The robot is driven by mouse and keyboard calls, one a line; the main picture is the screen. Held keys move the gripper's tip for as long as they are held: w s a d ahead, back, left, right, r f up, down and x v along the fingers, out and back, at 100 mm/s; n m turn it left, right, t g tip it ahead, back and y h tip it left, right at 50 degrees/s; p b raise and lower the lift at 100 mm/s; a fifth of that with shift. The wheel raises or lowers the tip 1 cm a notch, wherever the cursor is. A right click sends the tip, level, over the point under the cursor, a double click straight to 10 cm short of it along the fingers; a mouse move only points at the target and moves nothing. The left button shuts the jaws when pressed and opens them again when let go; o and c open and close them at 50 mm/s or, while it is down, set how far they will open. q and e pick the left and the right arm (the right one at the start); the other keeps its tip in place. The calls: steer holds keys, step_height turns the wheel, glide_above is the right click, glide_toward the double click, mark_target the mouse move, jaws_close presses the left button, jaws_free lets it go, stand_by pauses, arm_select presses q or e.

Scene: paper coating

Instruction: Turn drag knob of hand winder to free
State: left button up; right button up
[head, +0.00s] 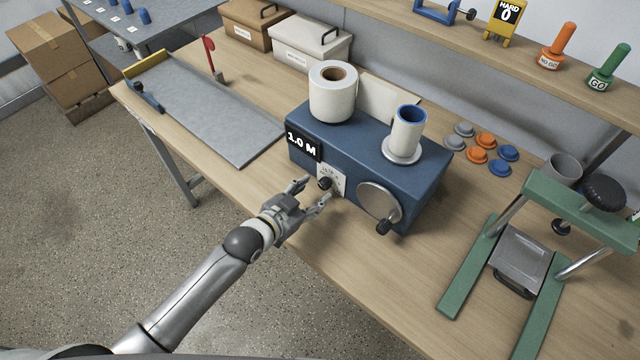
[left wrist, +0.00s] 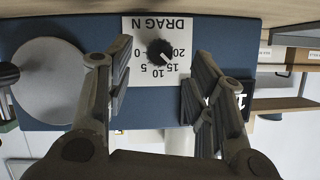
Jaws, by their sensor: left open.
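The hand winder (head: 345,150) is a blue box on the wooden table, with a white roll (head: 333,95) and a blue-cored roll (head: 408,130) on top. Its black drag knob (head: 325,183) sits on a white dial plate on the front face. In the left wrist view the knob (left wrist: 160,52) shows upside down on the plate marked "DRAG N" with 0, 5, 10, 15, 20. My left gripper (head: 310,192) is open in front of the plate. Its fingers (left wrist: 160,75) stand either side of the knob, apart from it. My right gripper is not in view.
The winder's crank disc (head: 379,202) with a black handle is right of the dial. A green press frame (head: 467,265) stands at the right. A grey board (head: 215,110) lies at the left. Orange, blue and grey caps (head: 485,140) lie behind. Bare table lies in front.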

mark_target(322, 186)
arm_select(q)
steer(key=x, duration=0.3)
steer(key=shift+w+d, duration=0.1)
steer(key=shift+w, duration=0.05)
steer(key=shift+w+d+f, duration=0.3)
steer(key=shift+w+d, duration=0.05)
steer(key=shift+w, duration=0.1)
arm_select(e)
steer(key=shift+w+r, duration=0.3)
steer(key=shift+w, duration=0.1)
arm_select(q)
steer(key=c, duration=1)
